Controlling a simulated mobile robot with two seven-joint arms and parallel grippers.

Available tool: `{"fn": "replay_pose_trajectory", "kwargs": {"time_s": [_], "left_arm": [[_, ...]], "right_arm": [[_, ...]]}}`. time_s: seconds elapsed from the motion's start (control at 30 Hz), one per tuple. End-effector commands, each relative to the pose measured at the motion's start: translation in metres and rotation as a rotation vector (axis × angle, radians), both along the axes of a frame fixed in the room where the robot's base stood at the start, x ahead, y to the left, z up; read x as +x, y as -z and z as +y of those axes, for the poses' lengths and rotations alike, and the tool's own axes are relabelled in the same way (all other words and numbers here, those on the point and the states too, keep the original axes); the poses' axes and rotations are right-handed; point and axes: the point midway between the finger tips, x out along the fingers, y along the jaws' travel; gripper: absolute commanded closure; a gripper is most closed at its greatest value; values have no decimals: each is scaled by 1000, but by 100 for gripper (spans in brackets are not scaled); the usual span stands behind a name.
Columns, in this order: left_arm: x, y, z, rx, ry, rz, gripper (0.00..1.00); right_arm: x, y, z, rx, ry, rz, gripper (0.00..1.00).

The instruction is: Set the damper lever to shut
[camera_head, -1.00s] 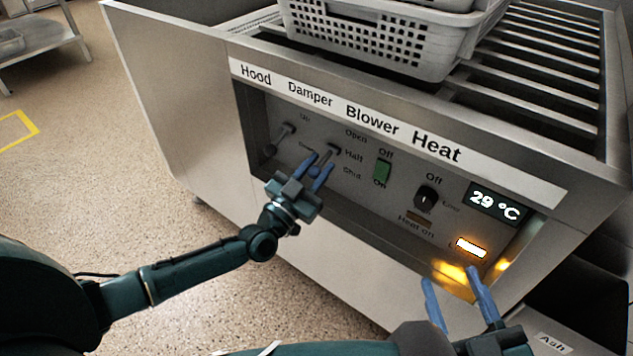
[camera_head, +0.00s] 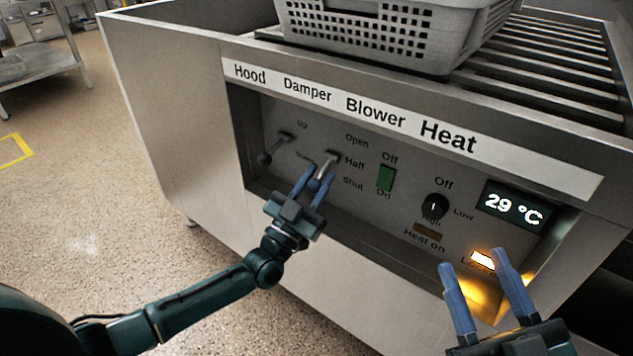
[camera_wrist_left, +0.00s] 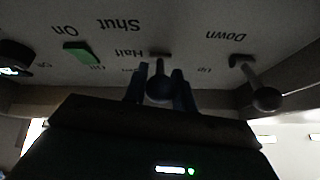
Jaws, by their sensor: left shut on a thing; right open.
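The damper lever (camera_head: 327,164) is a short metal lever with a round knob, under the "Damper" label on the recessed panel. Its labels read Open, Half and Shut from top to bottom. My left gripper (camera_head: 316,184) is shut on the lever's knob end, which also shows between the fingers in the left wrist view (camera_wrist_left: 159,88). The lever slants down and left from its pivot; its exact setting is hard to tell. My right gripper (camera_head: 484,282) is open and empty, in front of the panel's lower right, below the heat knob.
The hood lever (camera_head: 275,148) is close on the left of the damper lever. A green blower switch (camera_head: 386,178), a black heat knob (camera_head: 434,206) and a display (camera_head: 514,205) reading 29 °C are to the right. A perforated basket (camera_head: 380,35) stands on the rollers above.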

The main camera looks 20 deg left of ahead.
Motion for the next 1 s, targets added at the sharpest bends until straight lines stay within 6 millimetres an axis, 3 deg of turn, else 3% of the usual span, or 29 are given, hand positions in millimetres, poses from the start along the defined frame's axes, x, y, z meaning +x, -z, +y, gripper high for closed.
{"fn": "replay_pose_trajectory", "kwargs": {"time_s": [0.07, 0.1, 0.3, 0.67, 0.8, 1.0], "left_arm": [[0, 4, -1, 2, 2, 8, 100], [0, 4, -1, 2, 2, 9, 71], [0, 2, -1, 1, 1, 5, 55], [-5, 4, 2, 2, 0, 6, 53], [-23, 15, 8, 2, 1, 9, 53], [-60, 39, 22, 3, 0, 10, 53]], "right_arm": [[0, 0, 0, 0, 0, 0, 53], [0, 0, 0, 0, 0, 0, 53], [0, 0, 0, 0, 0, 0, 53], [0, -2, 0, 0, 0, 2, 53], [-1, -2, 0, 2, 0, 31, 53], [-7, 14, 2, 7, -1, 140, 53]]}}
